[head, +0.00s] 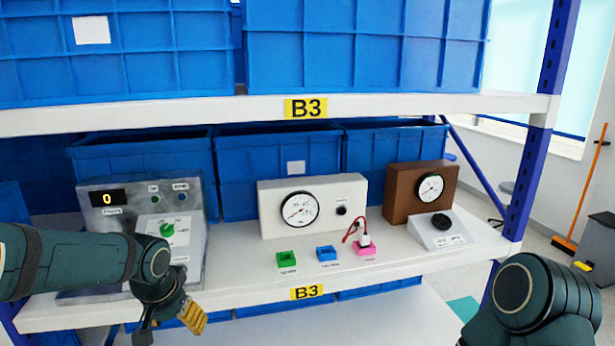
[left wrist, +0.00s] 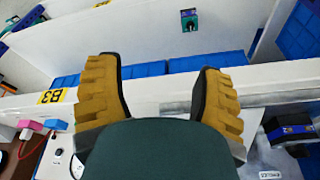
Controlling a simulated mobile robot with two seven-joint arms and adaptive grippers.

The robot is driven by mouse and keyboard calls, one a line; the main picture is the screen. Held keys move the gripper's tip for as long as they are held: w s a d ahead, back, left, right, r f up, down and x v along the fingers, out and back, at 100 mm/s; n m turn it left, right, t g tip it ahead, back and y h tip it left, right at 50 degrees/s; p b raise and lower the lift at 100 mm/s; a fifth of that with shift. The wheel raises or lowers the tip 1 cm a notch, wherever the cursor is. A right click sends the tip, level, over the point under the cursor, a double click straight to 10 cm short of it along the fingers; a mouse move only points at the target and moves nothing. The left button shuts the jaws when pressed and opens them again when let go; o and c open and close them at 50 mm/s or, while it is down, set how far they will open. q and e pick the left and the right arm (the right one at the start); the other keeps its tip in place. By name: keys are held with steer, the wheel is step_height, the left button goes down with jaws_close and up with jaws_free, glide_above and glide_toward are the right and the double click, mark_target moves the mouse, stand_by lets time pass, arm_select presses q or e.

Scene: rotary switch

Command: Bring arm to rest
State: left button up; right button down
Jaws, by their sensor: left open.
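My left gripper (head: 178,318) hangs at the front edge of the middle shelf (head: 255,285), below and in front of the grey metal control panel (head: 195,190). In the left wrist view its two yellow fingers (left wrist: 160,95) are spread apart with nothing between them. The panel has a green rotary knob (head: 167,230) on a white plate and a display (head: 108,198) reading 0. My left forearm hides part of the panel's lower left. My right arm shows at the lower right, but its gripper is out of view.
On the shelf stand a white gauge box (head: 318,215), a brown gauge box (head: 405,205) with a black-knob unit (head: 441,228), and green (head: 287,260), blue (head: 327,254) and pink (head: 364,248) blocks. Blue crates (head: 260,150) stand behind. A blue post (head: 535,130) bounds the right side.

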arm_select(q)
steer(key=s+d+f+h, duration=0.1)
steer(key=s+d+f, duration=0.1)
steer(key=d+f, duration=0.35)
steer(key=s+d+f+n+g+h, duration=0.1)
steer(key=s+d+f, duration=0.1)
steer(key=f, duration=0.6)
steer(key=s+d+f+h, duration=0.1)
steer(key=s+d+f, duration=0.15)
steer(key=f, duration=0.35)
steer(key=s+d+f+n, duration=0.2)
steer(key=s+d+f, duration=0.3)
steer(key=s+f, duration=0.4)
steer(key=shift+s+f+h, duration=0.3)
steer(key=shift+s+f, duration=0.1)
steer(key=shift+f, duration=0.05)
steer(key=shift+d, duration=0.1)
